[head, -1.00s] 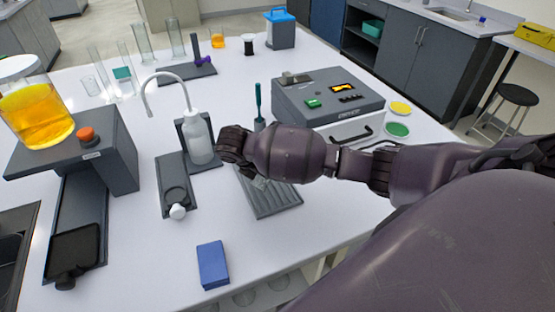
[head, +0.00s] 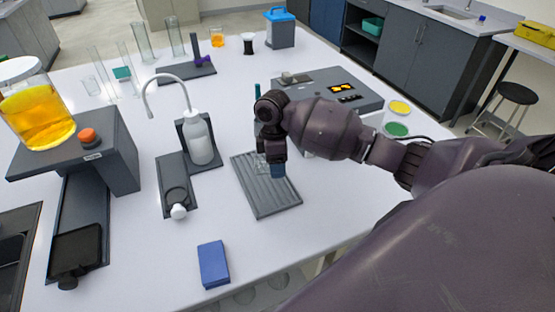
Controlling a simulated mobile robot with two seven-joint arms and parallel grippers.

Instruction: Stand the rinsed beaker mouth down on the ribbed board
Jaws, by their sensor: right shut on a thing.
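The ribbed board (head: 264,205) is a grey grooved tray lying on the white bench in the middle of the view. My right gripper (head: 272,163) points down over the far part of the board. It is shut on the beaker (head: 262,167), a small clear glass that shows only faintly beside the fingers. The gripper hides most of the beaker. I cannot tell which way its mouth faces or whether it touches the board. My left gripper is not in view.
A white wash bottle (head: 199,142) with a curved spout stands left of the board. A blue block (head: 213,264) lies near the front edge. A grey instrument (head: 330,90) stands behind my right arm. An amber-filled vessel (head: 38,115) sits at far left.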

